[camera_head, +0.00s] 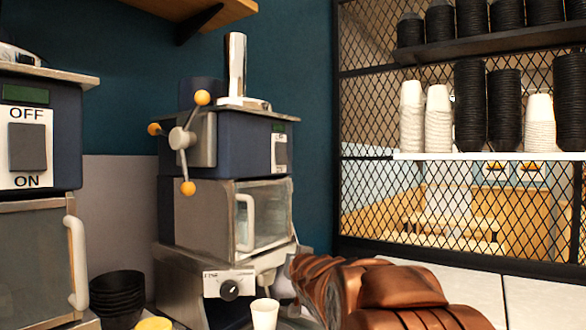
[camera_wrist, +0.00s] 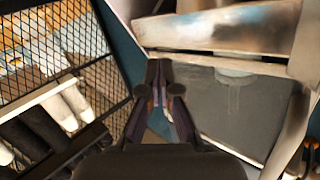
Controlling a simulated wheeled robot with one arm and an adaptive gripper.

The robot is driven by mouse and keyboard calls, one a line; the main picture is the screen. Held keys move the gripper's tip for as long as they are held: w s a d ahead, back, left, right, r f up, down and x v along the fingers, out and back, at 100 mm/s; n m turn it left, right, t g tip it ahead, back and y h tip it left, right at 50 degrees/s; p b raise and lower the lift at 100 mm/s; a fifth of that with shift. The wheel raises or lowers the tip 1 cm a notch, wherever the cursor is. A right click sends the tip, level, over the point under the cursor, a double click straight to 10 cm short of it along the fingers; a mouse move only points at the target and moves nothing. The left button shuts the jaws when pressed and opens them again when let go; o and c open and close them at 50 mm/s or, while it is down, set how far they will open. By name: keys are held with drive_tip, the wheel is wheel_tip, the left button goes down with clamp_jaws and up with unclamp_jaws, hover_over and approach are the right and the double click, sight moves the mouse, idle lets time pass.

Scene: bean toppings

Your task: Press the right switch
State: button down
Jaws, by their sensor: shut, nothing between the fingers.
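The right switch (camera_head: 280,152) is a small rocker on a white plate. It sits on the right-hand face of the dark blue upper part of the right machine (camera_head: 235,150) in the head view. It is too small there to tell which way it is tipped. I cannot make it out in the wrist view. My gripper (camera_wrist: 159,68) is shut and empty in the wrist view, its fingers beside the machine's glass door (camera_wrist: 235,105). In the head view my copper-coloured arm rises from the bottom, lower than the switch, and the fingers are not clear.
A left machine (camera_head: 40,115) has a large OFF/ON switch (camera_head: 27,148). Yellow-knobbed levers (camera_head: 186,140) stick out from the right machine. A white cup (camera_head: 264,313) and black bowls (camera_head: 117,295) stand low in front. A mesh partition (camera_head: 365,110) with cup shelves is at right.

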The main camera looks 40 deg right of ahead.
sight(284, 158)
drive_tip(key=s+d+r+n+t+y, duration=0.1)
drive_tip(key=d+r+n+t+y, duration=0.15)
drive_tip(key=d+r+t, duration=0.4)
drive_tip(key=d+r+n+t+y, duration=0.2)
drive_tip(key=r+t+y, duration=0.15)
drive_tip(key=r, duration=0.65)
drive_tip(key=s+n+y, duration=0.1)
drive_tip(key=n+y, duration=0.1)
drive_tip(key=y, duration=0.1)
drive_tip(key=s+r+n+y, duration=0.1)
drive_tip(key=s+n+y, duration=0.1)
drive_tip(key=s+n+g+y, duration=0.1)
drive_tip(key=s+n+y, duration=0.1)
drive_tip(key=y, duration=0.1)
drive_tip(key=shift+a+r+y, duration=0.2)
drive_tip(key=shift+r+y, duration=0.05)
drive_tip(key=shift+y, duration=0.05)
drive_tip(key=p+x, duration=0.1)
drive_tip(key=x, duration=0.3)
drive_tip(key=f+p+x, duration=0.1)
drive_tip(key=x, duration=0.3)
drive_tip(key=w+p+x, duration=0.1)
drive_tip(key=x, duration=0.3)
drive_tip(key=shift+w+a+f, duration=0.1)
drive_tip(key=shift+a+f, duration=0.15)
drive_tip(key=shift+f, duration=0.05)
drive_tip(key=shift+w+a+f, duration=0.1)
drive_tip(key=shift+w+a, duration=0.1)
drive_tip(key=shift+w, duration=0.3)
drive_tip(key=shift+w, duration=0.1)
